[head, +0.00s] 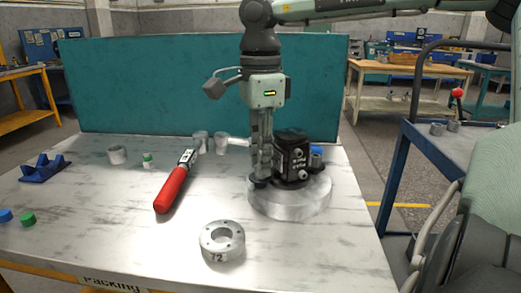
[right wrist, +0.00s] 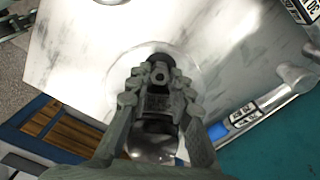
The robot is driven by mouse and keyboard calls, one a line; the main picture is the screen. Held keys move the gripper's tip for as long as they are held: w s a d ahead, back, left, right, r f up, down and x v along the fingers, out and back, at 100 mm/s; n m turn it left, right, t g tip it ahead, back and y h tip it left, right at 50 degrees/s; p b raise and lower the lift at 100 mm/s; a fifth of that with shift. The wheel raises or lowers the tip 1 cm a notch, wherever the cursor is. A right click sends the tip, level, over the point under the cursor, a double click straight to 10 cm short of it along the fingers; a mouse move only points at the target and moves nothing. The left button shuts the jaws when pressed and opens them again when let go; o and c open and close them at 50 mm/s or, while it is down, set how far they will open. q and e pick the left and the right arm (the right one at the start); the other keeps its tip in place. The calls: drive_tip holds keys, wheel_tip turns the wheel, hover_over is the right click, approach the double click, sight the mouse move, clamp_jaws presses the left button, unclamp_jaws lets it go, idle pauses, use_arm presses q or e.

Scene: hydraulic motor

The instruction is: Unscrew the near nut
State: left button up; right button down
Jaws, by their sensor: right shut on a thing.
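The black hydraulic motor (head: 292,155) stands upright on a round silver base (head: 310,200) on the table. My right gripper (head: 261,178) points down at the near left side of the motor. Its fingers are shut on the near nut, low down by the base. The nut itself is mostly hidden by the fingertips, so its thread cannot be seen. In the right wrist view my right gripper (right wrist: 160,76) reaches over the motor, with a dark round part at the fingertips. My left gripper is not in view.
A red-handled torque wrench (head: 172,188) lies left of the base. A silver ring marked 72 (head: 222,241) lies at the front. A teal panel (head: 150,80) stands behind.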

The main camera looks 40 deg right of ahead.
drive_tip(key=shift+n, duration=0.8)
drive_tip(key=shift+r+n+p, duration=0.15)
drive_tip(key=shift+n+p, duration=0.35)
drive_tip(key=shift+n, duration=0.9)
drive_tip(key=shift+n+p, duration=0.35)
drive_tip(key=shift+n, duration=0.55)
drive_tip(key=c, duration=1.6)
unclamp_jaws()
drive_tip(key=shift+c, duration=0.2)
